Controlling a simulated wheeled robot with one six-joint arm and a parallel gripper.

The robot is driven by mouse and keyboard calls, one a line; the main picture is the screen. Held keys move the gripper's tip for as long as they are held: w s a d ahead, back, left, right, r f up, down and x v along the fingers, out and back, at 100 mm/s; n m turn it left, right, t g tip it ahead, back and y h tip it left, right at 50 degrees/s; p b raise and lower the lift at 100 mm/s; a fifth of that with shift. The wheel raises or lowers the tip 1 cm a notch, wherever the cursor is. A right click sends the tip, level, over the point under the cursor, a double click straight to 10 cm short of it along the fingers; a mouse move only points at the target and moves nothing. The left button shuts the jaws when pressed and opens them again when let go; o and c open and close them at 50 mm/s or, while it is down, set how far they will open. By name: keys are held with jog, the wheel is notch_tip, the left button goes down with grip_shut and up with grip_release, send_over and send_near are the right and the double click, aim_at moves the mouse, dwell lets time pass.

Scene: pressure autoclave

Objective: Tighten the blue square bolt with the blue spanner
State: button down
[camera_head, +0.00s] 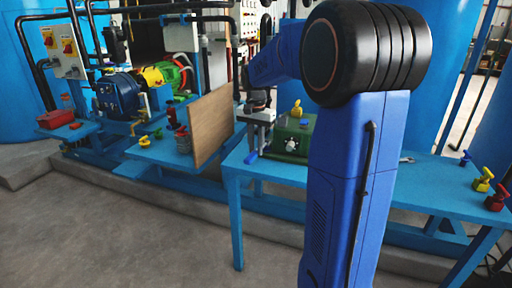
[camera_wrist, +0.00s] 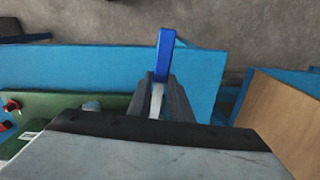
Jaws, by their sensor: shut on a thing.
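My gripper (camera_wrist: 160,82) is shut on the blue spanner (camera_wrist: 166,52), seen in the wrist view. Its blue end sticks out beyond the fingers, and a pale metal part shows between them. In the head view my gripper (camera_head: 260,113) is above the blue table, left of the green box, partly hidden by my arm. A blue piece, seemingly the spanner (camera_head: 251,155), hangs below it. I cannot make out the blue square bolt with certainty. A small blue piece (camera_head: 465,158) stands at the table's right, too small to tell what it is.
The green box (camera_head: 291,138) with a yellow knob stands on the blue table (camera_head: 278,172). A wooden panel (camera_head: 212,124) stands upright to its left. Yellow (camera_head: 484,181) and red (camera_head: 497,199) pieces stand at the right end. Pump machinery (camera_head: 118,94) is at the left.

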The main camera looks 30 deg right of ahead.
aim_at(256, 150)
jog(key=shift+f, duration=1.25)
jog(key=c, duration=1.5)
grip_release()
jog(key=shift+c, duration=0.2)
notch_tip(256, 150, up, 17)
jog(key=shift+r, duration=0.2)
jog(key=shift+s+d+f, duration=0.15)
jog(key=shift+d+f, duration=0.05)
jog(key=shift+f, duration=0.9)
notch_tip(256, 150, down, 17)
jog(key=shift+f, duration=0.1)
